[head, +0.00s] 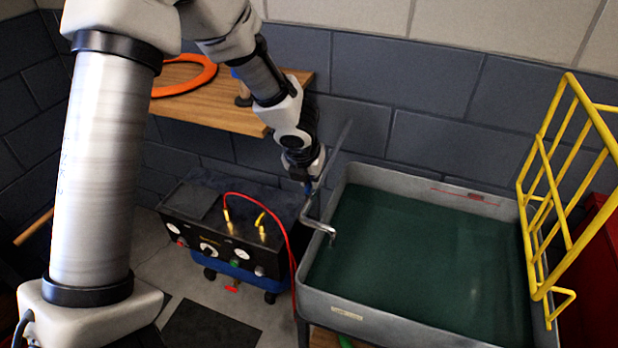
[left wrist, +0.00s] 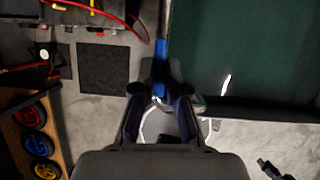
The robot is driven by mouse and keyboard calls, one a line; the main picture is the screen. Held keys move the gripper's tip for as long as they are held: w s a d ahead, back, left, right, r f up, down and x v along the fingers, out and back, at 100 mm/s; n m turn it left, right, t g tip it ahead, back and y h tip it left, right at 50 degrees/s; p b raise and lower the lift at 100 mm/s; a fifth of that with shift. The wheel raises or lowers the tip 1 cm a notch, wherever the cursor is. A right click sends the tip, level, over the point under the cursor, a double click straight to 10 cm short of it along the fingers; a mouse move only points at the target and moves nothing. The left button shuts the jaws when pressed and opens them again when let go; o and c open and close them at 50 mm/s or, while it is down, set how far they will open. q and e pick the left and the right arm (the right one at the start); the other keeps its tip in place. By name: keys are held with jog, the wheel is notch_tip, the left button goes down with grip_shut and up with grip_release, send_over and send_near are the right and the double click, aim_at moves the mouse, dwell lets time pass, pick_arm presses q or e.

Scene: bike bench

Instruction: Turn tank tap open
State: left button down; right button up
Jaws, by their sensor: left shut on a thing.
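The grey tank (head: 345,255) holds dark green liquid and stands at the right in the head view. The silver tap (head: 322,228) is at its left rim, with its spout bent over the tank. My left gripper (head: 311,184) is above the tap, pointing down. In the left wrist view, my left gripper (left wrist: 160,90) is shut on a blue handle (left wrist: 161,56), apparently the tap's lever, which sticks out beyond the fingers. My right gripper is not in view.
A black machine (head: 225,248) with a red hose (head: 283,232) stands left of the tank. A wooden shelf (head: 215,119) with an orange ring (head: 190,88) is on the wall behind my arm. A yellow rack (head: 540,200) stands at the tank's right side.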

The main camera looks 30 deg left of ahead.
pick_arm(q)
jog(key=n+y, duration=0.1)
jog(key=n, duration=0.1)
jog(key=shift+w+d+r+n, duration=0.1)
jog(key=shift+n, duration=0.3)
jog(key=n+p, duration=0.1)
jog(key=n+g+y, duration=0.1)
jog(key=n, duration=0.1)
jog(key=shift+w+d+r+n+p, duration=0.1)
jog(key=shift+d+n+p, duration=0.05)
jog(key=shift+n+p, duration=0.2)
jog(key=n+g+p, duration=0.1)
jog(key=n+p, duration=0.1)
jog(key=n+g+y+p, duration=0.1)
jog(key=n+p, duration=0.1)
jog(key=n, duration=0.1)
jog(key=shift+w+d, duration=0.1)
jog(key=shift+w, duration=0.1)
jog(key=shift+w+n+g+p, duration=0.1)
jog(key=shift+n+g+p, duration=0.55)
jog(key=shift+n, duration=0.6)
jog(key=shift+w+n+g+p, duration=0.1)
jog(key=shift+n+g+p, duration=0.35)
jog(key=shift+n+p, duration=0.55)
jog(key=shift+n, duration=0.3)
jog(key=c, duration=1.2)
grip_release()
jog(key=shift+f, duration=0.2)
